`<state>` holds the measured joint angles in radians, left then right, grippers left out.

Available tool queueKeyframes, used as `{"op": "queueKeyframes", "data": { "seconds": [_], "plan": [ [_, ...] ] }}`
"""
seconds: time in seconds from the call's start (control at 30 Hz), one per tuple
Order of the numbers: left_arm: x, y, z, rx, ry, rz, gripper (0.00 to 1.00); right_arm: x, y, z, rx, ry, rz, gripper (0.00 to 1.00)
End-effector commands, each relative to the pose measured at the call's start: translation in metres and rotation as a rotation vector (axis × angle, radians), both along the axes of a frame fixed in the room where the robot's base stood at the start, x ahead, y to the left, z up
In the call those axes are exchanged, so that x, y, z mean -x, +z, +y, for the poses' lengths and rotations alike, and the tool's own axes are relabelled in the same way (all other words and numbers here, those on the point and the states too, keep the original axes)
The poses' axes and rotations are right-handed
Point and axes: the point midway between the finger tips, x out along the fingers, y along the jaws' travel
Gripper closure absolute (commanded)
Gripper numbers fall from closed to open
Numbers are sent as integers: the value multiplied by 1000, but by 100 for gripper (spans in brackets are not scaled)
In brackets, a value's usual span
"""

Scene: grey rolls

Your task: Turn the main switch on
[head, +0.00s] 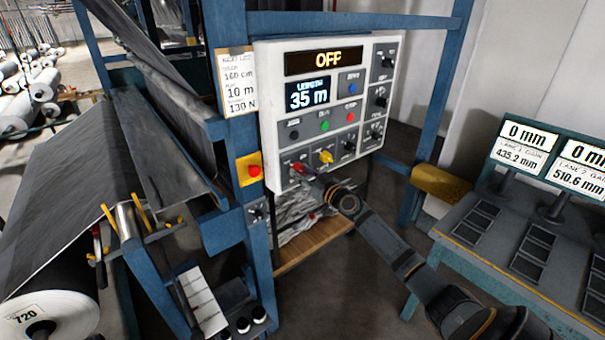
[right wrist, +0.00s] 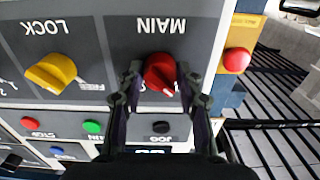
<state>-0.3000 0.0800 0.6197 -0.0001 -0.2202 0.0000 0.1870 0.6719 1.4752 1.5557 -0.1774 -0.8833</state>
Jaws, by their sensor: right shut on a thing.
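The main switch is a red rotary knob (right wrist: 163,68) under the label MAIN, which appears upside down in the right wrist view. In the head view the red knob (head: 297,167) is at the lower left of the white control panel (head: 335,54). The panel's top display (head: 327,60) reads OFF. My right gripper (right wrist: 160,80) has one finger on each side of the red knob and is shut on it. In the head view my right gripper (head: 307,175) reaches the panel from the lower right. My left gripper is not in view.
A yellow LOCK knob (right wrist: 52,72) sits beside the main switch, and a black JOG button (right wrist: 161,128) is close by. A red button on a yellow box (head: 249,170) is on the blue post left of the panel. A bench with displays (head: 530,220) stands at right.

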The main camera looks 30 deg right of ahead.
Motion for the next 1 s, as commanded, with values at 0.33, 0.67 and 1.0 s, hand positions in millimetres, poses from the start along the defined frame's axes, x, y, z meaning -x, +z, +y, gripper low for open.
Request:
{"op": "queueKeyframes", "data": {
  "seconds": [0.33, 0.67, 1.0],
  "plan": [
    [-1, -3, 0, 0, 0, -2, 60, 0, -1, 0, -107, 0, 8, 96],
    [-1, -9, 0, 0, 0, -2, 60, 0, 0, 1, -389, 1, 30, 96],
    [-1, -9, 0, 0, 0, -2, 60, 0, 0, 1, -711, 0, 56, 96]
  ]
}}
